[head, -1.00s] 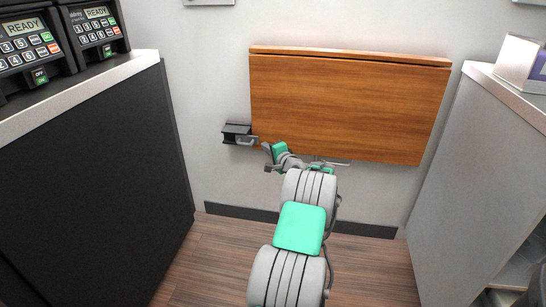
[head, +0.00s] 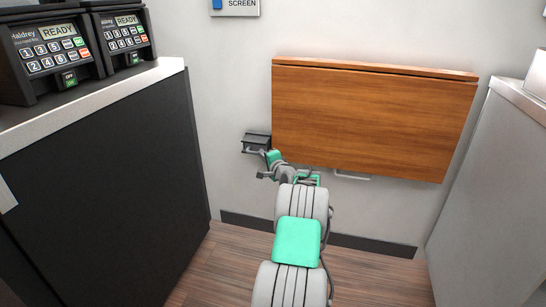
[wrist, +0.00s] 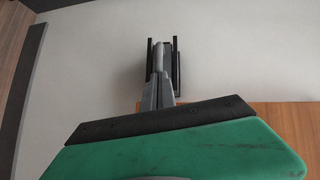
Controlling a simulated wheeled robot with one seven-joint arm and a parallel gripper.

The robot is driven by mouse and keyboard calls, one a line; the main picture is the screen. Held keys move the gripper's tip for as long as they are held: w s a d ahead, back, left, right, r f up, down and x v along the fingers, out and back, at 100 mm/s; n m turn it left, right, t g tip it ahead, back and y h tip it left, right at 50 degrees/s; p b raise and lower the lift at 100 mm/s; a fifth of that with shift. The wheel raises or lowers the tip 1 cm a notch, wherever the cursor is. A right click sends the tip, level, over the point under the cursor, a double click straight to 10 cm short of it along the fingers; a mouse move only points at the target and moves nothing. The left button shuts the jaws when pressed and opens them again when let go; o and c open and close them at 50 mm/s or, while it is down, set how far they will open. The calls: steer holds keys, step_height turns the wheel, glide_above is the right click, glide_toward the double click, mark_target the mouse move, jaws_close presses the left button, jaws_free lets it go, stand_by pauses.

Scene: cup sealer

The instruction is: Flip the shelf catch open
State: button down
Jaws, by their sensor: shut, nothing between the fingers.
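The folded wooden shelf (head: 375,120) hangs flat against the wall. The catch (head: 256,140), a small dark bracket, is on the wall at the shelf's lower left edge. My gripper (head: 264,158) is shut and empty, just below and at the front of the catch, partly covering its lower part. In the wrist view my gripper (wrist: 158,90) points at the dark catch (wrist: 176,62), with grey metal between its two dark sides. I cannot tell whether the fingertips touch the catch or which way its lever lies. The shelf's edge (wrist: 270,112) shows at the right there.
A black counter (head: 110,160) with keypad machines (head: 125,38) stands at the left. A grey cabinet (head: 495,190) stands at the right. A metal bar handle (head: 352,176) shows under the shelf. The floor (head: 205,265) between is clear.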

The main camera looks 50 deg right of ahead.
steer(key=shift+w+a+r, duration=0.1)
steer(key=shift+w+a, duration=0.1)
steer(key=shift+w, duration=0.2)
steer(key=s+d+p+v, duration=0.1)
steer(key=d+p+v, duration=0.1)
steer(key=v, duration=1.1)
steer(key=shift+s+d+p, duration=0.15)
steer(key=shift+d+p, duration=0.25)
steer(key=shift+p, duration=0.25)
steer(key=shift+r, duration=0.2)
